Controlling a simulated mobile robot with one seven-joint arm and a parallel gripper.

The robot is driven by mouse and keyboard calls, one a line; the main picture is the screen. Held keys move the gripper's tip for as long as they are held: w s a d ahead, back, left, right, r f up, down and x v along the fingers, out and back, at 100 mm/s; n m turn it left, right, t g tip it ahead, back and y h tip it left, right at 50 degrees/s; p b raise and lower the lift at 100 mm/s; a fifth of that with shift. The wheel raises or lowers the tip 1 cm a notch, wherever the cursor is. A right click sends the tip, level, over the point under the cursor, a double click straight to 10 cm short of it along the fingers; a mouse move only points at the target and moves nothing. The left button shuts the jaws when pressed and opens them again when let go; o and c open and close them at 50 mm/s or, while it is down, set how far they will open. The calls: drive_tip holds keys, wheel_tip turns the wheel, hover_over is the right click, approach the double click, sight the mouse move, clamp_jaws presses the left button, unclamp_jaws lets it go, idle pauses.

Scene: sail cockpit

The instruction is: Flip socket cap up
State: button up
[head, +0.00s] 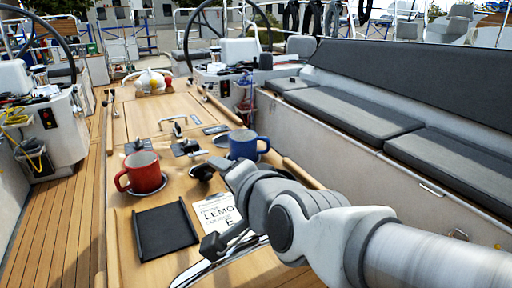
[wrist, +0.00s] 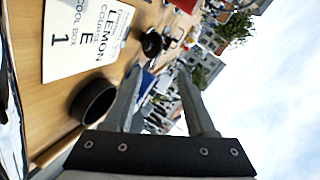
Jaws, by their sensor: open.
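My gripper (wrist: 158,70) is open, its two grey fingers apart with nothing held. In the head view its end (head: 236,170) is over the right side of the wooden table, just below the blue mug, and partly hidden by my arm. A short dark round fitting (wrist: 93,100) sits on the table beside the left finger in the wrist view; I cannot tell whether it is the socket or its cap. A black knob-like fitting (wrist: 152,43) lies farther up, and a similar one shows in the head view (head: 202,172). No cap is clearly identifiable.
A blue mug (head: 243,146) and a red mug (head: 144,173) stand on the table (head: 120,215). A black tray (head: 165,231) and a printed card (head: 217,213) lie in front. A cushioned bench (head: 350,112) borders the right; wooden deck (head: 72,205) runs on the left.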

drive_tip(key=v, duration=0.4)
drive_tip(key=shift+s+d+r+p, duration=0.1)
drive_tip(key=shift+s+d+p, duration=0.1)
drive_tip(key=shift+s+p, duration=0.15)
